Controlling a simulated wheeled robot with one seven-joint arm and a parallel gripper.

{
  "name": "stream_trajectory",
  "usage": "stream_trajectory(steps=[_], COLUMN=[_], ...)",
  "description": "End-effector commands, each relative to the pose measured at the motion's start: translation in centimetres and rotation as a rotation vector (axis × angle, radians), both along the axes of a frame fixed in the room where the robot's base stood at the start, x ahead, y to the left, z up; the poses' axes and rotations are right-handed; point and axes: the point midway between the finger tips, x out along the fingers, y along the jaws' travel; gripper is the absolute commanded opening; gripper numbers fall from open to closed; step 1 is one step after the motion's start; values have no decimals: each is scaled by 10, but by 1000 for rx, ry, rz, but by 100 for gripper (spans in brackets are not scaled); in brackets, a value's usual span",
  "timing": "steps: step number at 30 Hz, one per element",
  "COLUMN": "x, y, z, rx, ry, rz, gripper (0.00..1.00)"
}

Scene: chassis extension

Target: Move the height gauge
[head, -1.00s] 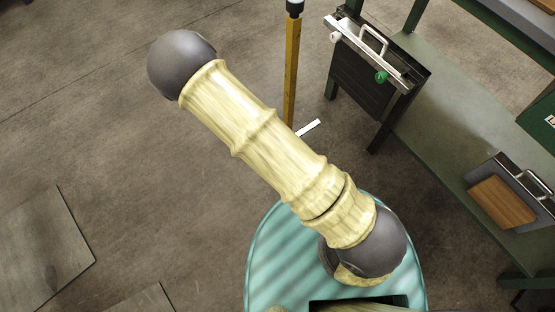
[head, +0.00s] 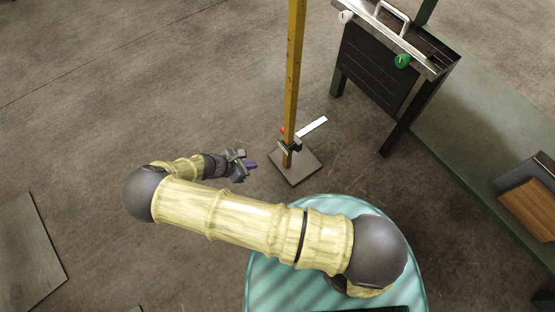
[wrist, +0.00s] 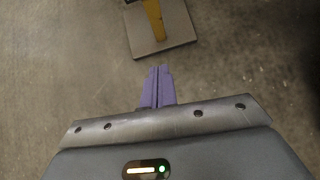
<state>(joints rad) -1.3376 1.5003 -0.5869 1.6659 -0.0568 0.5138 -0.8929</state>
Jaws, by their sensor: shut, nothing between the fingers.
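The height gauge (head: 293,90) stands upright on the floor in the head view. It has a tall yellow post, a square grey base plate (head: 297,168), and a dark slider with a red knob and a pale arm (head: 312,128) low on the post. My gripper (head: 252,165) is to the left of the post, apart from it, near the level of the slider. In the wrist view the gripper's purple fingers (wrist: 158,86) are together and empty. The gauge's base plate (wrist: 164,38) and the foot of its post show just beyond the fingertips. The post's top is cut off.
A dark cabinet (head: 376,70) with a metal handle and a green knob stands at the back right. A green bench (head: 470,130) bears a box with a wooden face (head: 527,208). Flat plates (head: 25,250) lie at lower left.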

Motion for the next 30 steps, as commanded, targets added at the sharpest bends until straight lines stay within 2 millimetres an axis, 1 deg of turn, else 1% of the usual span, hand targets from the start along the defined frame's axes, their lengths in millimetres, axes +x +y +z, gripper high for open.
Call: stream_trajectory(steps=[4, 8, 24, 30], x=[1, 5, 36, 49], y=[-2, -10, -66, -89], z=[-3, -14, -78, -75], rx=[0, 0, -1, 2], ry=[-1, -1, -1, -1], rz=[-2, -4, -6, -6], gripper=[0, 0, 0, 0])
